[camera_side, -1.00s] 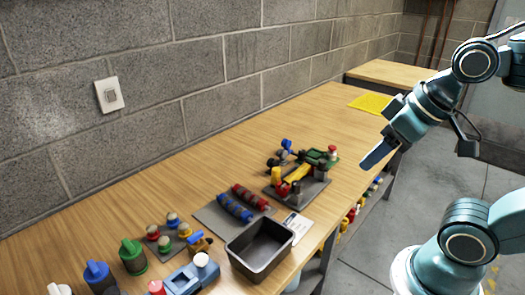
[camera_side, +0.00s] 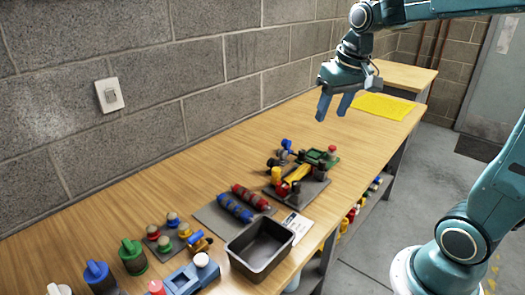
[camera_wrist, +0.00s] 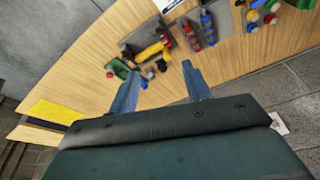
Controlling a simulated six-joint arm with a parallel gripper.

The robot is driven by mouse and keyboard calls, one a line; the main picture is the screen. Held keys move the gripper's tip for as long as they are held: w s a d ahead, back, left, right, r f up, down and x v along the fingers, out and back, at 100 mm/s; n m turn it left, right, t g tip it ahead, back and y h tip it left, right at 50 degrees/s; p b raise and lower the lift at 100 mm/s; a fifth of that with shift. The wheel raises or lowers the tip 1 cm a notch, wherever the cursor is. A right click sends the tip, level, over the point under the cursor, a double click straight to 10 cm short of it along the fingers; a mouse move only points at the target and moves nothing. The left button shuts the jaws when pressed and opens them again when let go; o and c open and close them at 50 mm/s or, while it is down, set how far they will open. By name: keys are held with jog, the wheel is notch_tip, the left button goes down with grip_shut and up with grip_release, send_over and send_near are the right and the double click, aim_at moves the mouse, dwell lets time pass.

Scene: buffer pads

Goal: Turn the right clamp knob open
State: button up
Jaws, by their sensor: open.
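My gripper (camera_side: 333,113) is open and empty, with its two blue-grey fingers pointing down, high above the bench and behind the fixture. In the wrist view the open fingers (camera_wrist: 160,68) are spread towards the fixture. The fixture has a dark base plate (camera_side: 318,190), a yellow bar (camera_side: 298,173) and a green part (camera_side: 316,156) with a red-topped piece (camera_side: 332,150). Blue-topped (camera_side: 287,145) and yellow (camera_side: 276,175) upright pieces stand by it. The yellow bar also shows in the wrist view (camera_wrist: 150,52). I cannot tell which piece is the right clamp knob.
A red roller (camera_side: 250,197) and a blue roller (camera_side: 235,208) lie on a grey pad, beside an empty dark bin (camera_side: 262,250). Several coloured knobs and bottles stand front left. A yellow sheet (camera_side: 384,106) lies at the far end. The bench middle behind the fixture is clear.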

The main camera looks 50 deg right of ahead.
jog(key=w+d+f+m+g, duration=0.25)
jog(key=w+d+f, duration=0.35)
jog(key=d, duration=0.4)
jog(key=m, duration=0.3)
send_over(323, 161)
notch_tip(323, 161, down, 8)
jog(key=shift+n+y, duration=0.25)
jog(key=shift+y, duration=0.15)
notch_tip(323, 161, down, 14)
jog(key=shift+r, duration=0.1)
jog(key=shift+c, duration=0.4)
jog(key=c, duration=0.9)
